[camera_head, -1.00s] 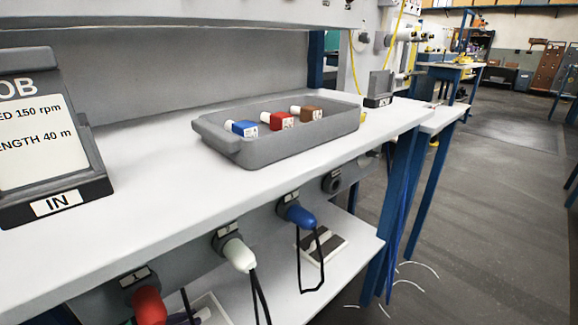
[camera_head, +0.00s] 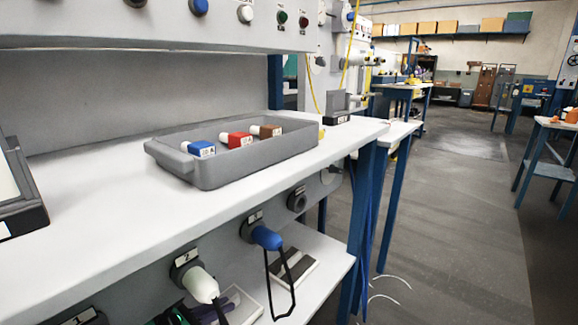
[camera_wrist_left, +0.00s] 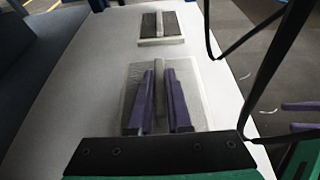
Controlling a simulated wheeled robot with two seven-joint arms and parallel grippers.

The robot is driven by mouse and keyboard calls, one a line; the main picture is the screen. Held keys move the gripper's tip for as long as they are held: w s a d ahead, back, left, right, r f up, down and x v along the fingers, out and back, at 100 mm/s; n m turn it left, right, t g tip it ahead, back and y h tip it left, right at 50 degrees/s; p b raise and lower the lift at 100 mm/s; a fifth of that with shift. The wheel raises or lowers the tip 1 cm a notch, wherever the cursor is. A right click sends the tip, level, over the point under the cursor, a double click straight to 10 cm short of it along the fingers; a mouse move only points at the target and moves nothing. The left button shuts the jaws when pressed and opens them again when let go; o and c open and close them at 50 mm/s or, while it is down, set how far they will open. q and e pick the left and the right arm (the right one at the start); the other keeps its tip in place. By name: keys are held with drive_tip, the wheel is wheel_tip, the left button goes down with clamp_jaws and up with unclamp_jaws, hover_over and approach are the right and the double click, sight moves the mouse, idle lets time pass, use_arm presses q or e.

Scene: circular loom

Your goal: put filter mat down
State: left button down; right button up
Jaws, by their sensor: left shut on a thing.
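My left gripper (camera_wrist_left: 158,104) is shut on the raised middle rib of a filter mat (camera_wrist_left: 189,90), a pale, see-through mesh rectangle. The mat is over the white lower shelf (camera_wrist_left: 103,55); I cannot tell whether it touches. In the head view the left gripper (camera_head: 200,314) is low, behind the white plug, partly hidden, with the mat's edge (camera_head: 246,307) beside it. A second, dark mat with a pale frame (camera_wrist_left: 174,22) lies farther along the shelf, also in the head view (camera_head: 298,270). Purple and green parts at the left wrist view's right edge look like my right gripper (camera_wrist_left: 302,117), cut off.
Above is the white worktop (camera_head: 100,235) with a grey tray (camera_head: 235,172) of blue, red and brown blocks. The shelf between the mats is bare.

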sight(233, 299)
use_arm(q)
drive_tip(key=w+d, duration=0.1)
drive_tip(key=w+d+p, duration=0.1)
drive_tip(key=shift+w+d+r, duration=0.2)
drive_tip(key=shift+w+r, duration=0.1)
drive_tip(key=shift+r, duration=0.05)
wheel_tip(233, 299, down, 5)
drive_tip(key=b, duration=0.3)
drive_tip(key=shift+r+b, duration=0.2)
drive_tip(key=shift+b, duration=0.2)
drive_tip(key=p+v, duration=0.2)
drive_tip(key=v, duration=0.6)
drive_tip(key=shift+s+a+r, duration=0.1)
drive_tip(key=shift+s+r, duration=0.1)
drive_tip(key=shift+r, duration=0.05)
drive_tip(key=shift+s+r, duration=0.1)
drive_tip(key=shift+a, duration=0.1)
